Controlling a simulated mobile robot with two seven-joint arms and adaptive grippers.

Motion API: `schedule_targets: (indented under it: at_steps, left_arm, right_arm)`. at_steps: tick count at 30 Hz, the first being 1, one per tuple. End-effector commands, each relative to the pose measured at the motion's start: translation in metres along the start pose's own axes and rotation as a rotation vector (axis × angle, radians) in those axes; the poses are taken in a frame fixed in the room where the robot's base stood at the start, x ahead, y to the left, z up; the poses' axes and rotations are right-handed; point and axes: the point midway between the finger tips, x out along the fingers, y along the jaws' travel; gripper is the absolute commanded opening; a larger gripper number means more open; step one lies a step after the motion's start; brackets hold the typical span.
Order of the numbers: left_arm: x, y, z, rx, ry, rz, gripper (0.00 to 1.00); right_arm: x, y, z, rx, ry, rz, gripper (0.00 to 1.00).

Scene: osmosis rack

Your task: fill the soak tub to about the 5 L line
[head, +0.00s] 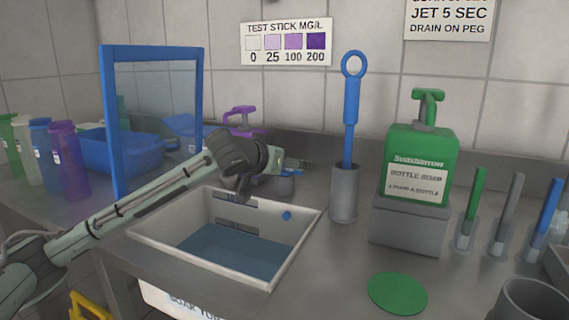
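The soak tub (297,252) is a pale square basin set in the steel counter, with a partly readable label (180,302) on its front. Blue-grey water (232,252) covers its floor, below the rim. My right gripper is not in view.
A blue brush in a grey holder (344,195) and a green soap bottle (418,155) stand right. A green disc (397,293) lies front right.

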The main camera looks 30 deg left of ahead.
Motion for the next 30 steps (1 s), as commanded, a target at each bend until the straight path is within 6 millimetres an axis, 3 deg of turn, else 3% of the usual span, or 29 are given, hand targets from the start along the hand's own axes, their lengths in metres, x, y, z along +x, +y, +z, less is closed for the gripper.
schedule_targets:
  at_steps: [11, 12, 15, 26, 30]
  left_arm:
    - [0.0, 0.001, 0.002, -0.012, -0.004, -0.019, 0.53]
    - [0.0, 0.001, 0.002, -0.012, -0.004, -0.019, 0.87]
    - [0.0, 0.0, 0.002, -0.011, -0.003, -0.019, 0.99]
    - [-0.001, 0.0, 0.0, -0.01, -0.001, -0.019, 1.0]
    - [-0.013, -0.001, 0.0, -0.009, 0.0, -0.021, 1.0]
  right_arm:
    - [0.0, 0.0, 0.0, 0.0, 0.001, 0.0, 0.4]
    - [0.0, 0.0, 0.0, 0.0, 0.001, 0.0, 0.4]
    - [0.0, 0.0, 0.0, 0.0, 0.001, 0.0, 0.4]
    - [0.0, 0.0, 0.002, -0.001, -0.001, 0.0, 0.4]
    - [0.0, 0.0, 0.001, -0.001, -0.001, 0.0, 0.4]
